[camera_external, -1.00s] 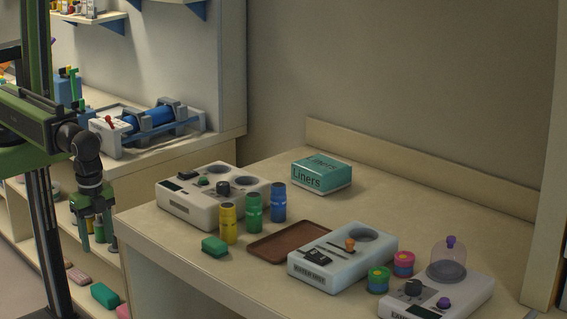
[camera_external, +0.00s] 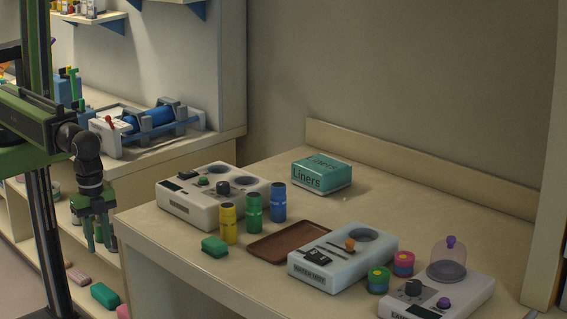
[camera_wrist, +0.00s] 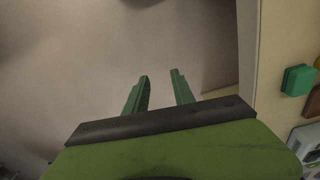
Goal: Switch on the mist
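Three control units stand on the bench. The left white unit (camera_external: 210,197) has a green button, a dark knob and round openings. The middle pale unit (camera_external: 343,258) has an orange-topped lever in a slot, a dark switch and a round recess. I cannot read which unit is the mist. My gripper (camera_external: 100,248) hangs left of the bench, apart from all units. It also shows in the wrist view (camera_wrist: 160,77), open and empty over the floor.
Yellow, green and blue bottles (camera_external: 254,213), a green block (camera_external: 214,246), a brown tray (camera_external: 285,241), two small jars (camera_external: 378,280) and a Liners box (camera_external: 321,172) share the bench. The bench's left edge lies between my gripper and the units. The back middle is clear.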

